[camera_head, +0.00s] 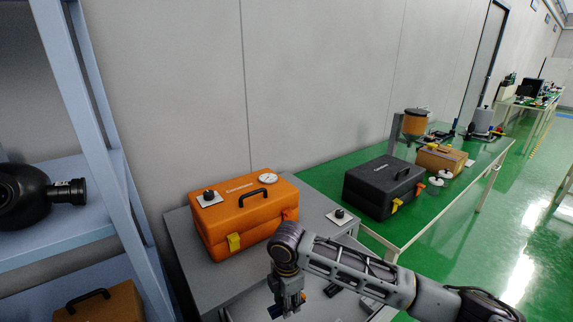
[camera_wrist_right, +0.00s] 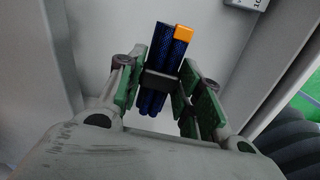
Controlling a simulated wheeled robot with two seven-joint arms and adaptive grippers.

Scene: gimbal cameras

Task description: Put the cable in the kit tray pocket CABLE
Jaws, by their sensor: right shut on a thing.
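My right gripper (camera_head: 287,303) points down at the bottom of the head view, in front of the orange case. In the right wrist view the gripper (camera_wrist_right: 160,100) is shut on the cable (camera_wrist_right: 155,102), a dark blue bundle with a black band round its middle and an orange end piece. Its far end lies beyond the fingertips, above a pale grey surface (camera_wrist_right: 125,20) with raised walls at the sides. I cannot tell if the cable touches that surface. No pocket marked CABLE can be read, and I cannot pick out the kit tray for certain. My left gripper is not in view.
An orange case (camera_head: 232,228) stands on the grey table (camera_head: 187,243) behind the gripper. Small dark items (camera_head: 368,304) lie to the right of the gripper, partly under my arm. A black case (camera_head: 375,188) stands on the green bench (camera_head: 330,180). A blue shelf frame (camera_head: 112,160) rises at left.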

